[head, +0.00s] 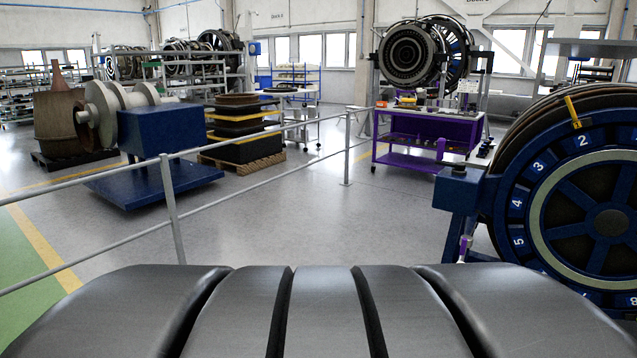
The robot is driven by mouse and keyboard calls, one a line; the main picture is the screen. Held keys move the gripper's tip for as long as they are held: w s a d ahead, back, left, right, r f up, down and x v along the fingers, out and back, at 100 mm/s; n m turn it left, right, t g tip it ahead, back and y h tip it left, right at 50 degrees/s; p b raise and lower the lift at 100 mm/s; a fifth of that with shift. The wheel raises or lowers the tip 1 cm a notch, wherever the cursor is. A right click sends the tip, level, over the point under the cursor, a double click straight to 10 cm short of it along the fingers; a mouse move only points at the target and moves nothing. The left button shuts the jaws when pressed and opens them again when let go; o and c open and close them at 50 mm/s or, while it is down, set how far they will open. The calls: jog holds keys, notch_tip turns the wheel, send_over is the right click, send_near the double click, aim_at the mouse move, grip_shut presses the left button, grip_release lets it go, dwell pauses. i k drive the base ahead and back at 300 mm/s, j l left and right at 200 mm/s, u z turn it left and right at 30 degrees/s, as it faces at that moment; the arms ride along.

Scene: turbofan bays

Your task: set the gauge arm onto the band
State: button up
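A large turbofan unit stands at the right edge, with a dark blue numbered ring (538,168) facing me. A narrow yellow piece (573,112) lies across its rim just above the number 2; it may be the gauge arm, but I cannot tell for sure. The unit's right side is cut off by the picture edge. My gripper is not in view.
A blue stand bracket (460,188) juts out left of the unit. A grey railing (172,208) crosses the left and middle. A purple workbench (425,140) stands behind, and a blue machine stand (160,140) at left. Grey floor is open between them.

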aim_at(462, 252)
jog(key=i+l, duration=0.45)
jog(key=l, duration=0.15)
jog(key=i+l, duration=0.5)
jog(key=l, duration=0.15)
jog(key=i+l, duration=0.45)
jog(key=l, duration=0.15)
